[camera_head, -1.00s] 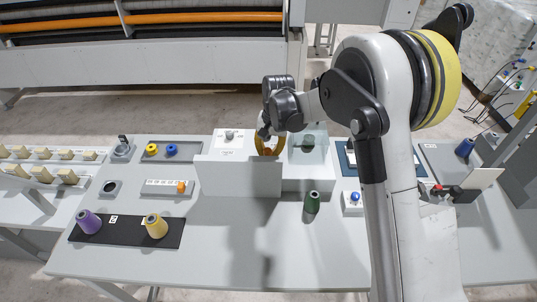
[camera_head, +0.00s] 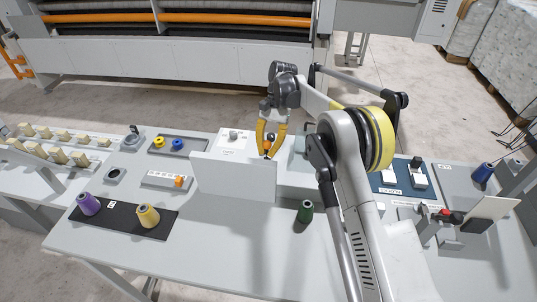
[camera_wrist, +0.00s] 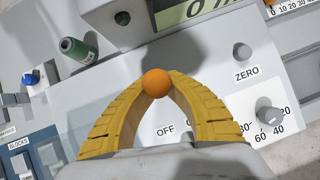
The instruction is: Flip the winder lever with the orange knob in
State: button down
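The orange knob (camera_wrist: 156,83) of the winder lever shows as a ball between the tips of my gripper (camera_wrist: 157,76) in the wrist view. The two yellow fingers arch in from both sides and appear to touch it. The lever's stem is hidden. An OFF label (camera_wrist: 165,131) is on the panel below the knob. In the head view my gripper (camera_head: 267,156) points down behind the upright grey panel (camera_head: 232,178), with the knob (camera_head: 267,146) small between its fingers. The panel hides the lower part of the winder there.
A dark green spool (camera_head: 305,211) stands right of the panel, and in the wrist view (camera_wrist: 78,50). A ZERO button (camera_wrist: 242,51) and a dial (camera_wrist: 269,115) are right of the fingers. Purple (camera_head: 89,204) and yellow (camera_head: 149,215) spools stand front left.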

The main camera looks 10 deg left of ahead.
dwell(0.5)
jog(key=c, duration=1.5)
grip_release()
jog(key=shift+c, duration=0.2)
jog(key=shift+w+r, duration=0.1)
jog(key=v, duration=0.7)
jog(key=shift+w+r, duration=0.1)
